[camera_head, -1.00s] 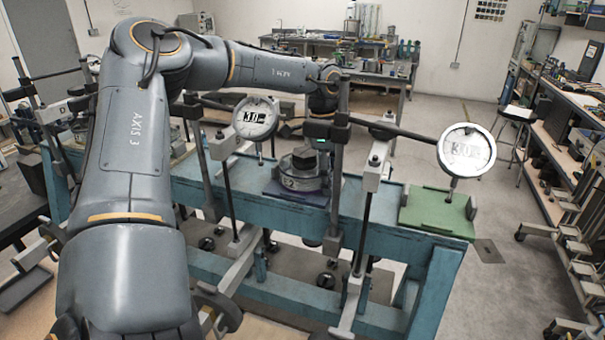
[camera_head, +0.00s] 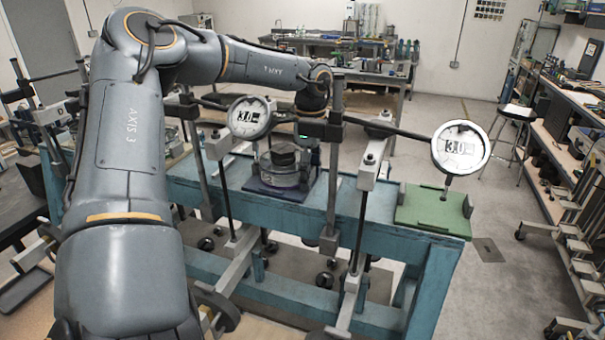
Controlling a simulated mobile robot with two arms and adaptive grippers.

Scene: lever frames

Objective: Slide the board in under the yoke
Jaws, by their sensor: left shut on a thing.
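The dark blue board (camera_head: 266,192) carries a round metal cell with a black block on top (camera_head: 283,157). It lies on the blue bench between two lever frames. My left gripper (camera_head: 308,150) reaches down at the board's right end and is shut on it; its fingertips are mostly hidden behind the cell and post. The yoke, with uprights (camera_head: 222,175) and a dial gauge (camera_head: 248,117), stands just left of the board. The board's left edge is close to the near upright; I cannot tell whether it is under the yoke. My right gripper is not in view.
Another lever frame with post (camera_head: 334,170) and a second dial gauge (camera_head: 460,147) stands to the right. A green board (camera_head: 425,212) lies on the right end of the blue bench (camera_head: 400,240). Weight hangers and grey beams stick out in front. Open floor lies right.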

